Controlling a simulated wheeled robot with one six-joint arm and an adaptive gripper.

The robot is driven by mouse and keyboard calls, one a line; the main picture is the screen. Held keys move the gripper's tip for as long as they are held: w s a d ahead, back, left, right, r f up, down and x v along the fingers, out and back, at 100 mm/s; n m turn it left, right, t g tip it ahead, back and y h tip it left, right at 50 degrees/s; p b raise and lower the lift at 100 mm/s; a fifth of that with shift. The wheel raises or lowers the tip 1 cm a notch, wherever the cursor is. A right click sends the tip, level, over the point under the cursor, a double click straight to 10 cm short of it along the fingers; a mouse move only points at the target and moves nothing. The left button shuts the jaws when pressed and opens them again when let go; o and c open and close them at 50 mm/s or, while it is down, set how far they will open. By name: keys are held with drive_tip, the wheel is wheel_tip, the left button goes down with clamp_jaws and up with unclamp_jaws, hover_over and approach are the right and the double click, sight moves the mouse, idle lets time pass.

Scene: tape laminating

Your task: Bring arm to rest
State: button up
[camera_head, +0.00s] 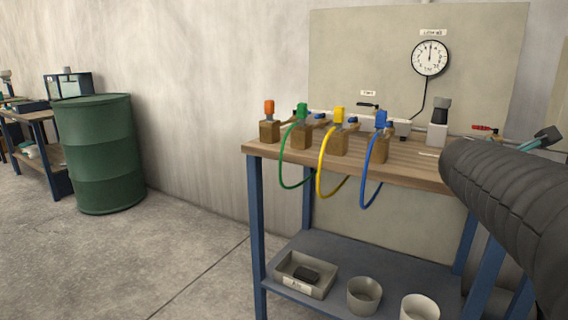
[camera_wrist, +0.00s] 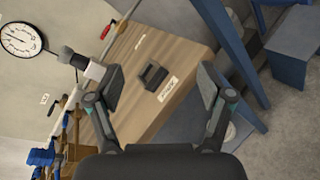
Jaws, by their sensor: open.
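My gripper (camera_wrist: 157,92) is open in the wrist view, its two dark fingers spread wide with nothing between them. Beyond the fingers lies the wooden bench top (camera_wrist: 170,47), with a small dark block (camera_wrist: 152,75) and a white label beside it. In the head view my dark ribbed arm reaches in from the right edge over the right end of the bench (camera_head: 415,165). One finger (camera_head: 540,139) shows at the right; the rest of the gripper is hidden behind the arm.
Wooden blocks with orange, green, yellow and blue fittings (camera_head: 381,120) line the bench, and coloured hoses hang over its front edge. A gauge (camera_head: 430,58) is on the back panel. A grey tray (camera_head: 305,275) and pots sit on the lower shelf. A green drum (camera_head: 98,150) stands left; floor between is clear.

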drive_tip(key=s+a+f+m+g+y, duration=0.25)
drive_tip(key=s+a+f+m, duration=0.2)
drive_tip(key=f+m, duration=0.45)
drive_tip(key=s+a+f+m+y, duration=0.2)
drive_tip(key=s+a+f, duration=0.3)
drive_tip(key=a, duration=0.3)
drive_tip(key=s+a+f+m+y, duration=0.3)
drive_tip(key=s+a+f+y, duration=0.1)
drive_tip(key=a, duration=0.4)
drive_tip(key=s+a+f+m+y, duration=0.2)
drive_tip(key=s+a+f+y, duration=0.2)
drive_tip(key=a, duration=0.4)
drive_tip(key=shift+s+f, duration=0.85)
drive_tip(key=shift+s, duration=0.3)
drive_tip(key=shift+g, duration=0.25)
